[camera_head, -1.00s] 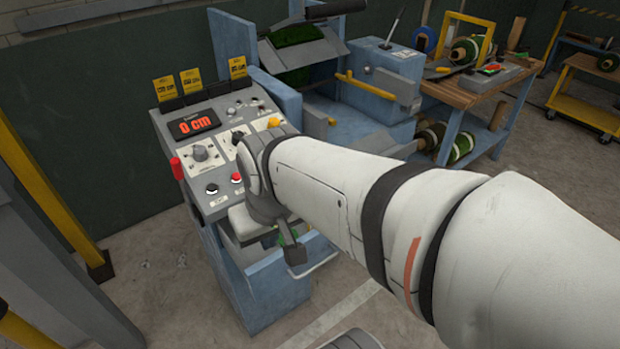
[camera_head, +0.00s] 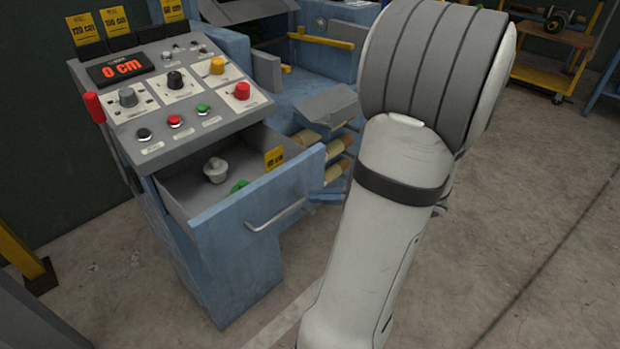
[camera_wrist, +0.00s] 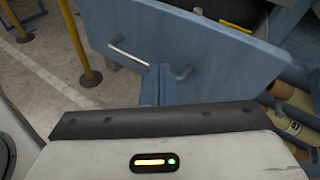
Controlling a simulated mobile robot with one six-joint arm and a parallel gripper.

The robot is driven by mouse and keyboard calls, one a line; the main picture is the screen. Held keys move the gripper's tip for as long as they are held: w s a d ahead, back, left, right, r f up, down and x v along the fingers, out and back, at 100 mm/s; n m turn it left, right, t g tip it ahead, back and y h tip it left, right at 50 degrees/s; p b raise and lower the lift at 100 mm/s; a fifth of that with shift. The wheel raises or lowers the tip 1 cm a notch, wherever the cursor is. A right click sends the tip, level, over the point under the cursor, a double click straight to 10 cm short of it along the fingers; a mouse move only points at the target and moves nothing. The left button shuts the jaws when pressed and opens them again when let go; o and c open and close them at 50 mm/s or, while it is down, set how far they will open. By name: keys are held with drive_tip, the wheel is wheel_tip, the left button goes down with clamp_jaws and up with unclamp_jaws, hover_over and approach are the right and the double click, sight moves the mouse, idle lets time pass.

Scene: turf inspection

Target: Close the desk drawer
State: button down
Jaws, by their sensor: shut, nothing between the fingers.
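The desk drawer (camera_head: 220,235) is pulled out from under the sloped control panel in the head view. Its blue front has a silver bar handle (camera_head: 276,216). Inside lie a pale grey knob-like piece (camera_head: 215,170), a green piece and a yellow tag (camera_head: 273,158). In the wrist view the drawer front (camera_wrist: 215,50) fills the upper middle, with the handle (camera_wrist: 128,54) left of centre. My gripper (camera_wrist: 160,68) is shut and empty, its fingertips overlapping the handle's line. I cannot tell whether they touch. In the head view my arm hides the gripper.
The control panel (camera_head: 165,100) with knobs, buttons and a "0 cm" display sits above the drawer. Rollers (camera_head: 335,150) lie to the drawer's right. A yellow cart (camera_head: 555,60) stands far right. Concrete floor is open at the right and in front.

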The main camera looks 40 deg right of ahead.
sight(324, 170)
drive_tip(key=s+d+f+m+t+h+b, duration=0.2)
drive_tip(key=s+d+f+m+t+h, duration=0.15)
drive_tip(key=d, duration=0.25)
drive_tip(key=s+d+f+m+t+h+b, duration=0.2)
drive_tip(key=s+d+m+h, duration=0.1)
drive_tip(key=d+m, duration=0.25)
drive_tip(key=shift+n, duration=0.5)
drive_tip(key=w, duration=0.4)
drive_tip(key=w+b, duration=0.1)
drive_tip(key=w, duration=0.4)
drive_tip(key=w+a, duration=0.1)
drive_tip(key=w, duration=0.3)
drive_tip(key=shift+w+r+b, duration=0.25)
drive_tip(key=shift+w+b, duration=0.1)
drive_tip(key=shift+b, duration=0.05)
drive_tip(key=shift+w+d, duration=0.1)
